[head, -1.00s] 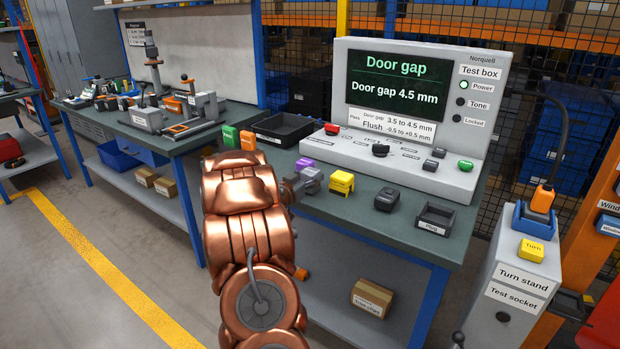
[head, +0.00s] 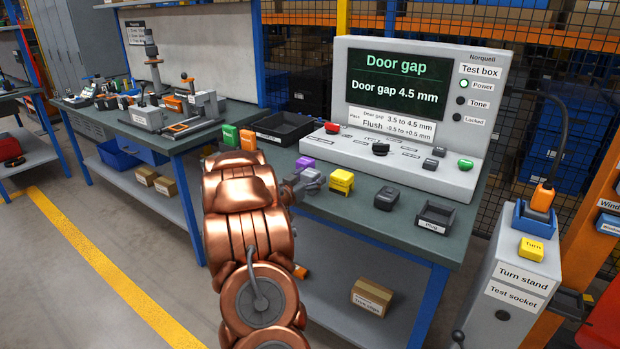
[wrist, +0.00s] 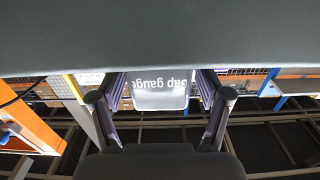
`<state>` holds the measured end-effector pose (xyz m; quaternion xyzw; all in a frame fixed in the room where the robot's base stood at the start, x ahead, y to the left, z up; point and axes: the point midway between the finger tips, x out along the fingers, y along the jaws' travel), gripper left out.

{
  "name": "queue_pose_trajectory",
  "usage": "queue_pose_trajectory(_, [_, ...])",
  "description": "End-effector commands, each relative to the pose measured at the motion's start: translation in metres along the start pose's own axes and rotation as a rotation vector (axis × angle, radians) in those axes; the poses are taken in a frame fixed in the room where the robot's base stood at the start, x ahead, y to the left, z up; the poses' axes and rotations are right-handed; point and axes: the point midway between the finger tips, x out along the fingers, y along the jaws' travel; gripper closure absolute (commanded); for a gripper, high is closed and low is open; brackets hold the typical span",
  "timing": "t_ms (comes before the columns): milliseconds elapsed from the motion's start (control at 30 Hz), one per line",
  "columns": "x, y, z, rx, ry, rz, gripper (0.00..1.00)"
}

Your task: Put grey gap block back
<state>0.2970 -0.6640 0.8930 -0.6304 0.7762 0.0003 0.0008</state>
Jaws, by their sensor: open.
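A pale grey block labelled "gap gauge" (wrist: 158,92) shows upside down in the wrist view, between the two fingers of my gripper (wrist: 163,82). The fingers stand apart, one on each side of it; I cannot tell whether either touches it. In the head view my gripper (head: 305,184) is low over the near edge of the test bench, behind my copper arm. There the grey block is hard to separate from the fingers. A purple block (head: 304,163) lies just behind the gripper, and a yellow block (head: 341,181) stands to its right.
The test box (head: 425,95) reads "Door gap 4.5 mm". On the bench (head: 408,236) are a dark grey block (head: 386,198), a small plug tray (head: 436,217), a black tray (head: 283,128), and green (head: 230,136) and orange (head: 248,140) blocks. A turn stand (head: 520,270) stands at right.

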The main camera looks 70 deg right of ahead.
Motion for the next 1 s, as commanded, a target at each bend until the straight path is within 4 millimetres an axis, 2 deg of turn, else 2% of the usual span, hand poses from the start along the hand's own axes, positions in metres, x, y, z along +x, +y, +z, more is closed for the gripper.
queue_pose_trajectory(167, [-0.009,-0.001,-0.003,0.000,-0.001,-0.002,0.23])
queue_pose_trajectory(700, [-0.095,-0.002,-0.002,0.001,-0.001,-0.004,0.23])
queue_pose_trajectory(1000, [-0.119,0.000,-0.002,-0.001,0.000,-0.001,0.23])
